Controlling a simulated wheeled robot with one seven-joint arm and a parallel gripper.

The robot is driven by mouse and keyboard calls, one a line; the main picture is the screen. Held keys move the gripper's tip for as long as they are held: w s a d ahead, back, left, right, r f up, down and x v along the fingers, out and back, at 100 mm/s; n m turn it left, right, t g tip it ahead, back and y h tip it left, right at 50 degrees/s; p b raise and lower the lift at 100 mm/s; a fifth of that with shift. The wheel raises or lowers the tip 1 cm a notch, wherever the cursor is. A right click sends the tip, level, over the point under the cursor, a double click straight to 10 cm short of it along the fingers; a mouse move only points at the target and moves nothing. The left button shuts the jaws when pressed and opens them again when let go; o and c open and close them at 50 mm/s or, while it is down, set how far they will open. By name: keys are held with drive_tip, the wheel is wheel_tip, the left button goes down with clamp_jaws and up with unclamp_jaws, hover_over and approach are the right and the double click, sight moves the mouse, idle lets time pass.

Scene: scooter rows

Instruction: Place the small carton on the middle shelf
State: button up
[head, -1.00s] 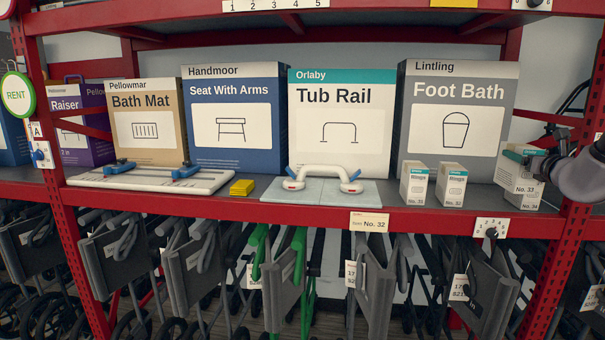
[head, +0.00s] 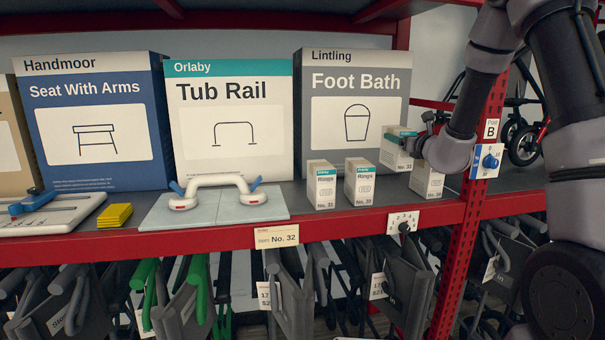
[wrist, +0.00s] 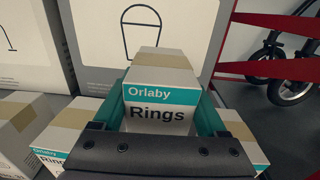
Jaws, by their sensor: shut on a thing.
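My gripper (head: 420,142) is shut on a small white carton (head: 397,153) with a teal band, marked No. 33 in the head view. In the wrist view, the teal fingers (wrist: 162,104) grip both sides of the held carton (wrist: 158,90), which reads "Orlaby Rings" and has a tan tape strip on top. It is above the shelf's right part, in front of the Foot Bath box (head: 352,110). A similar carton (head: 430,182) stands below and right of it; I cannot tell whether they touch. The red-edged shelf (head: 345,222) holds two more Rings cartons (head: 321,187) (head: 359,183).
A Tub Rail box (head: 235,150), a white grab rail on a tile board (head: 160,213) and a yellow block (head: 115,216) are left of the cartons. Folded walkers hang below.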

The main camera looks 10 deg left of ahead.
sight(397, 168)
wheel_tip(397, 168, down, 10)
idle(0.6)
drive_tip(key=shift+f, duration=0.15)
drive_tip(key=o, duration=1.5)
